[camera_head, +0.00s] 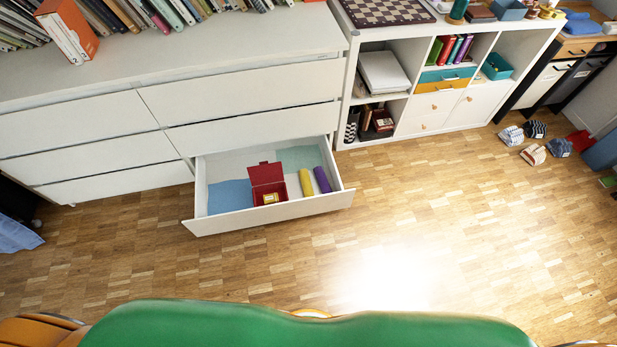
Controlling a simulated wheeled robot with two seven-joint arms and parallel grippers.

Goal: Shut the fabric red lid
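The red lid (266,174) stands raised at the back of a small red box (282,191). The box sits inside the open bottom drawer (268,217) of the white dresser. A small yellow item (270,198) shows in or at the front of the box; I cannot tell exactly how it lies. Neither of my grippers is in view; only parts of my own body show along the bottom edge.
Beside the box lie a yellow roll (306,183) and a purple roll (322,180). The white dresser (235,65) and a cube shelf (425,100) stand behind. The wooden floor (200,270) before the drawer is clear.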

